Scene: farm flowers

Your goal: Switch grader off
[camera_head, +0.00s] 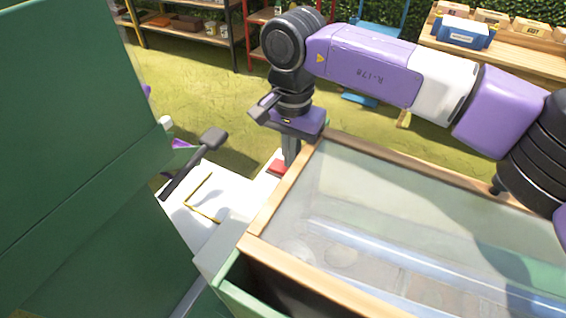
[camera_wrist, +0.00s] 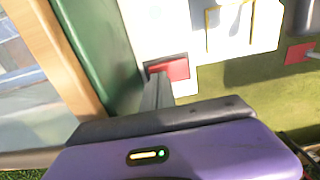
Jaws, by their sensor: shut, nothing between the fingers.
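The grader seems to be the green machine with a wood-framed clear top (camera_head: 270,222), at the lower right in the head view; its frame is at the left in the wrist view (camera_wrist: 55,50). A small red block (camera_head: 277,167) sits on a white surface beside the frame. It also shows in the wrist view (camera_wrist: 178,69), right at my fingertips. My gripper (camera_head: 291,163) is shut and empty, pointing down beside the red block; I cannot tell whether it touches it. A dark-handled lever (camera_head: 208,142) stands left of my gripper. Which part is the switch is unclear.
A large green panel (camera_head: 75,150) fills the left of the head view. The white surface carries a yellow outline (camera_head: 190,205). Another red piece (camera_wrist: 299,53) is at the right in the wrist view. Shelves (camera_head: 190,30) and a wooden table (camera_head: 500,55) stand behind, across open grass.

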